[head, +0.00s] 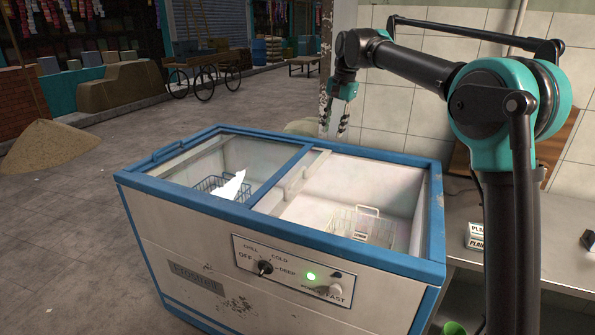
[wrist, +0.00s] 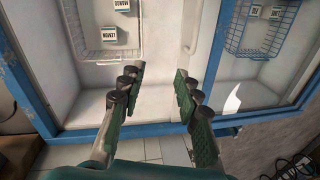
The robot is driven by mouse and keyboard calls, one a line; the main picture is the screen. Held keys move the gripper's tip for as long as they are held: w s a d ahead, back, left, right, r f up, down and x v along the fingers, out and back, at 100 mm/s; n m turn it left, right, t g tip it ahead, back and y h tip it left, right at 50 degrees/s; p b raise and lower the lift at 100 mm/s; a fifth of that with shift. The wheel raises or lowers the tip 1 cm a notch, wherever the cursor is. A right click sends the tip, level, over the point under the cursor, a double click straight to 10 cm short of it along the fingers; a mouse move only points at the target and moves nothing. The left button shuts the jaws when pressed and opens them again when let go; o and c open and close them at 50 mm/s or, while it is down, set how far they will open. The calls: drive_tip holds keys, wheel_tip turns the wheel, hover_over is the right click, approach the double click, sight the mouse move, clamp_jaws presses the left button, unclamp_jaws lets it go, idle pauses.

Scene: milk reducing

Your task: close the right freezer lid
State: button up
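The chest freezer (head: 285,270) is white with a blue rim. Its right compartment (head: 385,185) stands uncovered, with a wire basket (head: 350,227) inside. Glass covers the left compartment (head: 225,165). The right lid seems slid left over that side; I cannot clearly separate the two panes. A pale bar with a handle (head: 290,180) runs along the glass edge mid-freezer; the handle also shows in the wrist view (wrist: 191,32). My gripper (head: 335,118) is above the freezer's back edge, fingers pointing down. In the wrist view my gripper (wrist: 160,78) is open and empty, apart from the handle.
A control panel with a knob (head: 265,268) and a green light is on the freezer front. A tiled wall (head: 395,105) stands behind. A counter (head: 545,250) with small cartons is at right. The floor (head: 60,240) at left is open, with a sand heap (head: 50,145) farther back.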

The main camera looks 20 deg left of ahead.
drive_tip(key=r+n, duration=0.1)
drive_tip(key=n, duration=0.1)
hover_over(296, 174)
drive_tip(key=d, duration=0.4)
drive_tip(key=a+f, duration=0.1)
drive_tip(key=f, duration=0.4)
drive_tip(key=a+f, duration=0.1)
drive_tip(key=f, duration=0.5)
drive_tip(key=a+f, duration=0.1)
drive_tip(key=f, duration=0.5)
drive_tip(key=shift+a, duration=0.3)
drive_tip(key=shift+c, duration=0.2)
clamp_jaws()
